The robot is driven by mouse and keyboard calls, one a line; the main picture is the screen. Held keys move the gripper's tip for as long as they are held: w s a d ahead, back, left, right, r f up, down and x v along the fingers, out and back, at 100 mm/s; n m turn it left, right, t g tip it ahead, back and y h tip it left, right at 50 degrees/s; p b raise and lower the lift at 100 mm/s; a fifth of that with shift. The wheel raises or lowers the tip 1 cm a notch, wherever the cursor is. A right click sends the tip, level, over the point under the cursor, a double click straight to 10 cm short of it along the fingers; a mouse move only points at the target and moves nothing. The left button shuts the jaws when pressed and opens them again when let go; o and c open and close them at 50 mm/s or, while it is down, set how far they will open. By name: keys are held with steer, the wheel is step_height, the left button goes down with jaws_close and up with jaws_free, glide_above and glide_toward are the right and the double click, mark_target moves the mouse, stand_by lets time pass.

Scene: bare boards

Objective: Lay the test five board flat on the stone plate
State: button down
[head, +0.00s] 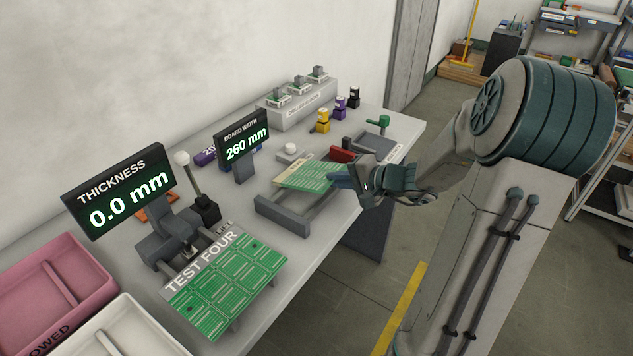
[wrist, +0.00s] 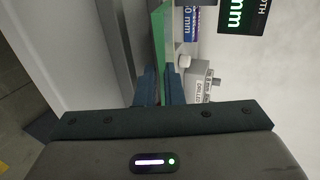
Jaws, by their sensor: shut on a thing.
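My gripper (head: 345,178) is shut on the near right edge of a green circuit board (head: 308,177). The board sits at the grey rail fixture beside the board-width display, which reads 260 mm. Whether it touches the rails I cannot tell. Its pale label strip is too small to read. In the wrist view the blue fingers (wrist: 159,88) clasp the board (wrist: 161,38), seen nearly edge-on. Another green board (head: 225,285), labelled TEST FOUR, lies at the thickness gauge, whose display reads 0.0 mm. I cannot pick out the stone plate with certainty.
The thickness display (head: 122,190) and width display (head: 243,143) stand along the wall side. A pink tray (head: 50,290) and white tray (head: 120,330) are at the near left. A grey block (head: 298,108) with small fixtures, and several small coloured weights, stand at the far end.

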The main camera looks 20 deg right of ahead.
steer(key=shift+d, duration=0.1)
step_height(320, 180, up, 4)
steer(key=shift+f+p, duration=0.1)
steer(key=shift+p, duration=0.8)
steer(key=r+p+v, duration=0.1)
steer(key=p+v, duration=0.1)
steer(key=v, duration=0.4)
steer(key=shift+r, duration=0.35)
steer(key=shift+s, duration=0.15)
